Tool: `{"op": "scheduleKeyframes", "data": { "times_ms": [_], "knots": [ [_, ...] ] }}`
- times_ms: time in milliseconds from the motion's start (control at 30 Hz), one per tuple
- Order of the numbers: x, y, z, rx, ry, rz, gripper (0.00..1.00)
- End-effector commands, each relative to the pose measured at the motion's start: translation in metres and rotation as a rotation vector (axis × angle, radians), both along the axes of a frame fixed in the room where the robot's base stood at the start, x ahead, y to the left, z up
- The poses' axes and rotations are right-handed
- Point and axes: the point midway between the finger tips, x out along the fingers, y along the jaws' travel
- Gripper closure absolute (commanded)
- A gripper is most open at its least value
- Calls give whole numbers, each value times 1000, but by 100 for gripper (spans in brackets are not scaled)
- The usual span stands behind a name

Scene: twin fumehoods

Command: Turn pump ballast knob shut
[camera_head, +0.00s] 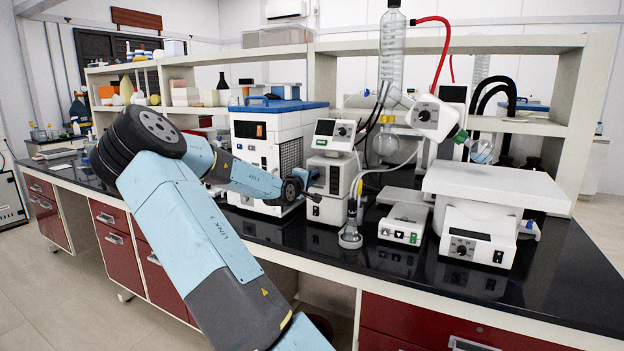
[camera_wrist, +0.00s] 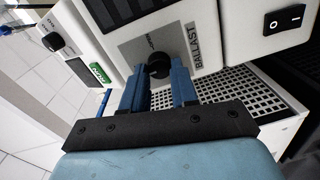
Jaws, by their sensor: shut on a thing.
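The pump (camera_head: 327,210) is a white unit on the black bench, with a small controller with a screen on top. In the wrist view its front panel (camera_wrist: 205,20) carries a grey plate marked BALLAST. The black ballast knob (camera_wrist: 157,62) sits on that plate. My gripper (camera_wrist: 159,76) has its two blue fingers either side of the knob and is shut on it. In the head view my gripper (camera_head: 309,187) reaches the pump's left part from the left. The knob is not clear there, and the knob's pointer mark is hidden.
A white and blue chiller (camera_head: 262,150) stands left of the pump. A round glass flask (camera_head: 350,238) and a small stirrer (camera_head: 403,222) are close on its right. A rocker switch (camera_wrist: 285,19) is beside the ballast plate, and a perforated grille (camera_wrist: 250,95) lies near the fingers.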

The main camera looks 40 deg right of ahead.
Motion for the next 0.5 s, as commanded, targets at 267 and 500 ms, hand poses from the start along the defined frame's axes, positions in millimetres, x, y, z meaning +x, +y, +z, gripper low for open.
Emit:
{"op": "scheduleKeyframes", "data": {
  "times_ms": [267,500],
  "knots": [
    [2,2,-3,4,4,4,50],
    [0,1,-2,2,2,1,46]
  ]
}}
